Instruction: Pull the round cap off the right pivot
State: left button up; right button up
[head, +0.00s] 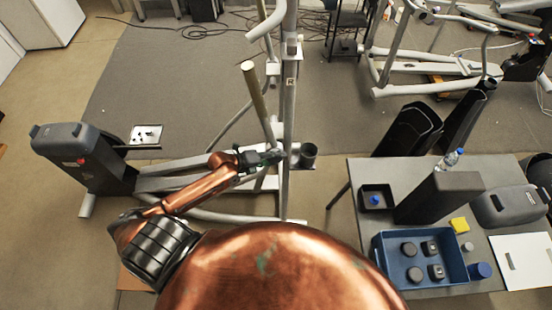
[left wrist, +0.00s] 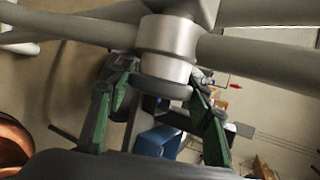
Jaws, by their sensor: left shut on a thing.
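The right pivot (left wrist: 168,42) is a silver cylinder on the grey frame tubes, at the top middle of the left wrist view. A dark grey round cap (left wrist: 160,88) sits at its near end, between my left gripper's green fingers. My left gripper (left wrist: 163,78) is shut on the cap, one finger on each side. I cannot tell whether there is a gap between cap and pivot. In the head view my left gripper (head: 275,157) is at the upright post of the elliptical (head: 288,100), where the cap is hidden. My right gripper is not in view.
A grey table (head: 355,235) on the right holds a blue tray (head: 465,278) with several dark caps, and a small black tray (head: 363,190) with a blue piece. A dark cup-like part (head: 308,155) is just right of the post.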

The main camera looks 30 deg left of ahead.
pick_arm(q)
jog(key=shift+s, duration=0.15)
jog(key=shift+c, duration=0.6)
jog(key=shift+s+d+p, duration=0.35)
jog(key=shift+s+d, duration=0.05)
jog(key=shift+s, duration=0.15)
jog(key=s+d+p, duration=0.2)
jog(key=s+d, duration=0.1)
jog(key=s, duration=0.2)
jog(key=shift+s+d+p, duration=0.25)
jog(key=shift+s+p, duration=0.05)
jog(key=shift+p, duration=0.05)
